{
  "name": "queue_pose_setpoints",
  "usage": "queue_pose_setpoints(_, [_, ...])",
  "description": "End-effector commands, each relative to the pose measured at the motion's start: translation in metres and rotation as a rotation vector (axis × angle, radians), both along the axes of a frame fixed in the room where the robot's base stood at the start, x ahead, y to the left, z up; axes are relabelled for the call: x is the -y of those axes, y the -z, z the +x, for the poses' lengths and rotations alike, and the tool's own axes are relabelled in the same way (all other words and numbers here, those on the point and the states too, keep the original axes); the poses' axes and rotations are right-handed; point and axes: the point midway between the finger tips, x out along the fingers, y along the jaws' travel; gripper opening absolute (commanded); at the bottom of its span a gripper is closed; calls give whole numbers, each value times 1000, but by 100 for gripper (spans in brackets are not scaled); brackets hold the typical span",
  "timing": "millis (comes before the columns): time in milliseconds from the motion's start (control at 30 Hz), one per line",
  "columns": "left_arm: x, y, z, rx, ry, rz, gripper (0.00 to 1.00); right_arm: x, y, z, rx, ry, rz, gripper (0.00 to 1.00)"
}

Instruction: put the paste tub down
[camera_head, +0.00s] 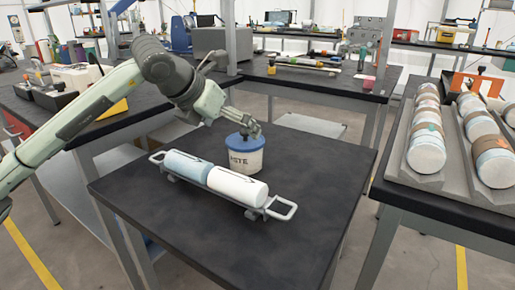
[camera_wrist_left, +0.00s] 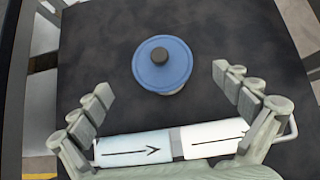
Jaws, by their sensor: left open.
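The paste tub (camera_head: 245,158) is a white tub with a blue lid and dark knob, upright on the dark table (camera_head: 300,235). In the left wrist view, its round blue lid (camera_wrist_left: 162,62) shows from above. My left gripper (camera_head: 248,128) is just above the lid in the head view. In the left wrist view, its fingers (camera_wrist_left: 162,80) are spread wide with nothing between them, and the tub is just beyond the fingertips. My right gripper is not in view.
A carrier with handles (camera_head: 278,207) holding a blue and a white cylinder (camera_head: 237,187) lies in front of the tub. A right-hand table holds racks of wrapped cylinders (camera_head: 427,130). The near part of the tub's table is clear.

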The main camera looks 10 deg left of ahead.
Motion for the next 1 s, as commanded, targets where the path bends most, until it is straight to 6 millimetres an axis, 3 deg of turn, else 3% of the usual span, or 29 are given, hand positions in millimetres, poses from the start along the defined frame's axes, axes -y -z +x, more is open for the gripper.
queue_pose_setpoints(600, [21, 53, 46, -1, 1, -1, 100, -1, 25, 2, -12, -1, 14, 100])
queue_pose_setpoints(867, [22, 56, 49, 1, 1, 0, 100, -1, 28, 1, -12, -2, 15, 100])
queue_pose_setpoints(1000, [22, 56, 49, 1, 1, 0, 85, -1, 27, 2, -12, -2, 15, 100])
